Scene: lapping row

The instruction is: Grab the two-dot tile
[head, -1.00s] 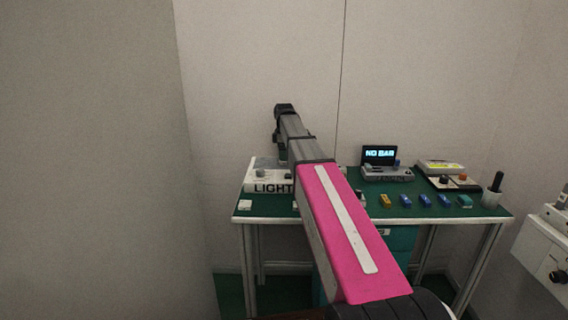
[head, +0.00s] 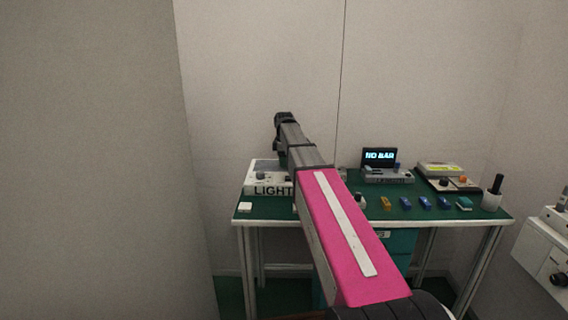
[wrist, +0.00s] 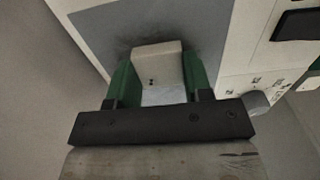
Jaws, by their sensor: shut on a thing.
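The two-dot tile (wrist: 157,62) is an off-white block with two small dark dots on its near face, in the wrist view. My gripper (wrist: 156,76) is shut on it, one green finger on each side. The tile is over the grey top of the white LIGHT box; I cannot tell whether it touches it. In the head view my arm reaches over the LIGHT box (head: 268,189) at the bench's left end; the fingers and held tile cannot be made out there.
Another small white block (head: 244,207) lies at the front left of the green bench (head: 340,212).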

